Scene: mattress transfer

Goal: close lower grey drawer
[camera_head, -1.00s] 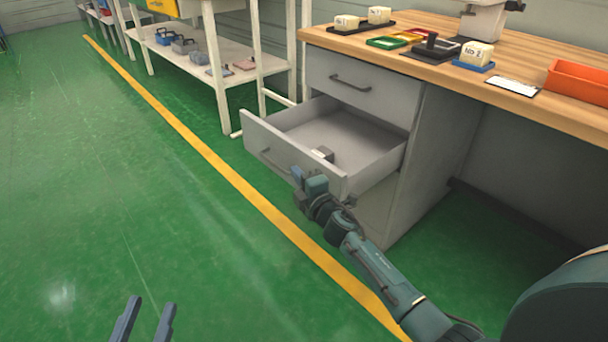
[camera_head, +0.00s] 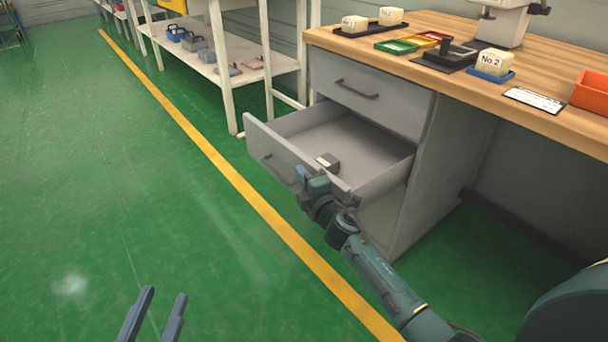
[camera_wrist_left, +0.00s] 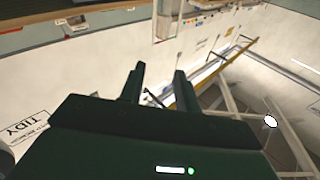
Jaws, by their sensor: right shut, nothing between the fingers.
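The lower grey drawer (camera_head: 274,158) stands pulled out of the grey cabinet under the workbench, in the head view. A small grey block with a pale label (camera_head: 327,162) lies inside it. My right gripper (camera_head: 306,178) is shut and empty at the outer face of the drawer front, near its right end. I cannot tell whether it touches the front. The upper drawer (camera_head: 370,90) is shut. My left gripper (camera_head: 156,312) is open and empty over the green floor, away from the drawer; its two fingers also show apart in the left wrist view (camera_wrist_left: 158,85).
The wooden bench top (camera_head: 420,40) carries labelled blocks, small trays, a clipboard (camera_head: 534,99) and an orange bin (camera_head: 592,92). A white shelf rack (camera_head: 215,65) stands left of the cabinet. The green floor in front is clear, with a yellow line.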

